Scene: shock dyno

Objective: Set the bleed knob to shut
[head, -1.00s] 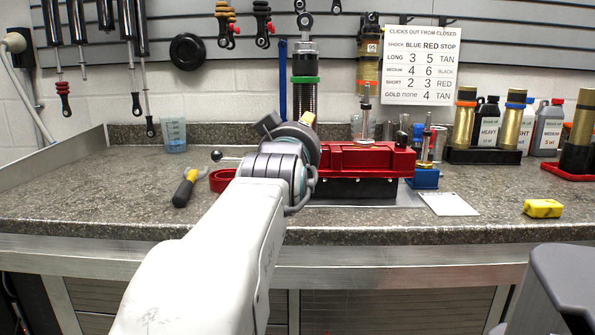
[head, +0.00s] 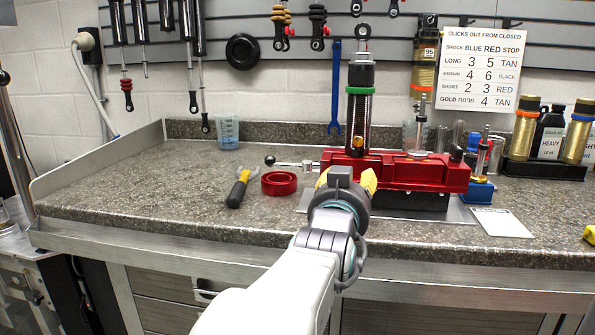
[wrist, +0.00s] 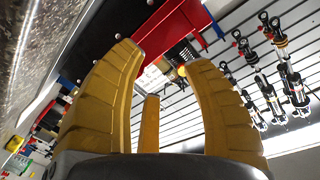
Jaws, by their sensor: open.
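A black shock (head: 360,100) with a green ring stands upright in the red vise (head: 425,172) on the bench. A small gold knob (head: 358,142) sits low on the shock, facing me; I take it for the bleed knob. It also seems to show as a small gold round thing in the wrist view (wrist: 182,71). Its setting cannot be read. My gripper (head: 346,178) is in front of the vise, below the knob, with its yellow fingers apart. In the wrist view, the open fingers (wrist: 163,62) have nothing between them, and the red vise lies beyond.
A red ring-shaped dish (head: 279,183) and a yellow-black tool (head: 240,187) lie left of the vise. A vise handle (head: 290,163) sticks out leftward. A blue-based fixture (head: 480,189) and a white card (head: 502,222) are at right.

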